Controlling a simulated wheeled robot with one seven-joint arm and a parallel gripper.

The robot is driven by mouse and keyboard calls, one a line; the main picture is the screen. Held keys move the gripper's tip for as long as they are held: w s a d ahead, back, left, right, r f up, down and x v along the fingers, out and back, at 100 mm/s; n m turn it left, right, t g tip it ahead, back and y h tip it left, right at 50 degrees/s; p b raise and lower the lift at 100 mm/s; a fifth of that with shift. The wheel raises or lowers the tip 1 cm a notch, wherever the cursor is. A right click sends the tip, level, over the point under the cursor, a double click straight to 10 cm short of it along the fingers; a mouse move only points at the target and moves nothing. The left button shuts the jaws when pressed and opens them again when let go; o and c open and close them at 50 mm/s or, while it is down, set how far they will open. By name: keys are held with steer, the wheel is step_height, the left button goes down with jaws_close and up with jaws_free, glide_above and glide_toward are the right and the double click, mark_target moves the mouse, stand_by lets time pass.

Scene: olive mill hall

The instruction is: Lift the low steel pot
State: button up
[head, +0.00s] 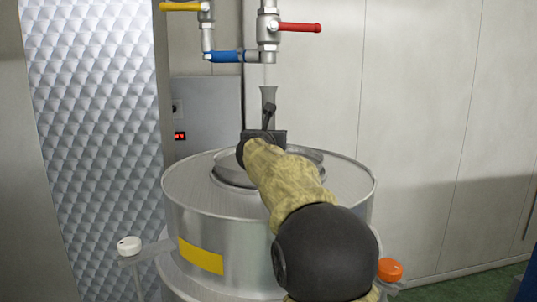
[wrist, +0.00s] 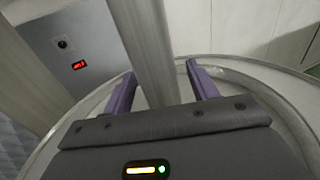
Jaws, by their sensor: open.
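A low round steel piece (head: 232,176), which looks like the low pot, sits on top of the large steel drum (head: 215,225) in the head view. My arm covers much of it, and I cannot tell whether it is a separate pot or part of the lid. My gripper (head: 268,118) is above the far part of the drum top, apart from that piece as far as I can see. In the wrist view, the gripper's two purple fingers (wrist: 160,70) are spread, with a grey upright pipe (wrist: 143,45) showing between them. No pot is seen between the fingers.
Valves with a red handle (head: 300,27), a blue handle (head: 226,56) and a yellow handle (head: 180,6) hang above the drum. A grey box (head: 208,108) with a red display stands behind. A dimpled metal panel (head: 95,130) is at left.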

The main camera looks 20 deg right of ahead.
steer(key=shift+s+a, duration=0.1)
steer(key=shift+s, duration=0.05)
jaws_close()
stand_by(0.4)
stand_by(1.0)
steer(key=shift+r, duration=0.1)
